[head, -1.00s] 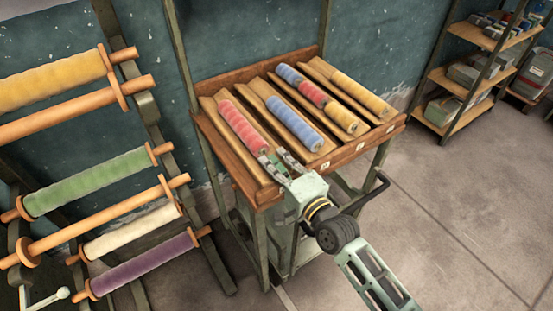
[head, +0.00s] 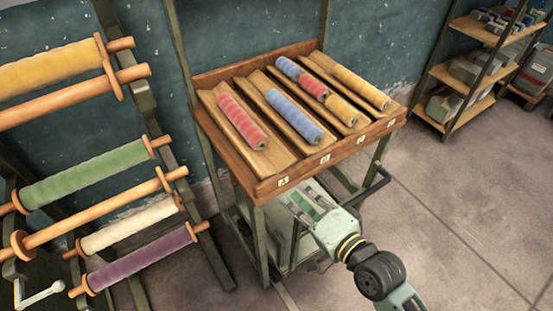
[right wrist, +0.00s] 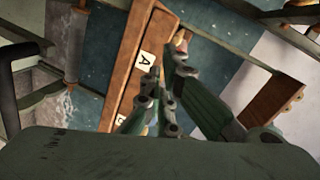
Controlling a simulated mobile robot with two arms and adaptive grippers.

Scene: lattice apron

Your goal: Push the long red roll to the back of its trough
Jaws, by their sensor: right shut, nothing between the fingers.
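The long red roll (head: 242,122) lies lengthwise in the leftmost trough (head: 272,166) of the sloped wooden rack in the head view. Its far end is close to the trough's back end; I cannot tell whether they touch. Bare wood shows in front of its near end. My right gripper (head: 296,203) is shut and empty, below and in front of the rack's front edge, apart from the roll. In the right wrist view its fingers (right wrist: 163,82) are close together near the labelled front board (right wrist: 130,68). My left gripper is not in view.
A long blue roll (head: 293,116) lies in the neighbouring trough. The third trough holds short blue, red and yellow rolls, and the fourth a yellow roll (head: 358,87). A spool stand (head: 94,226) is at left, shelves (head: 477,75) at right. The floor at right is clear.

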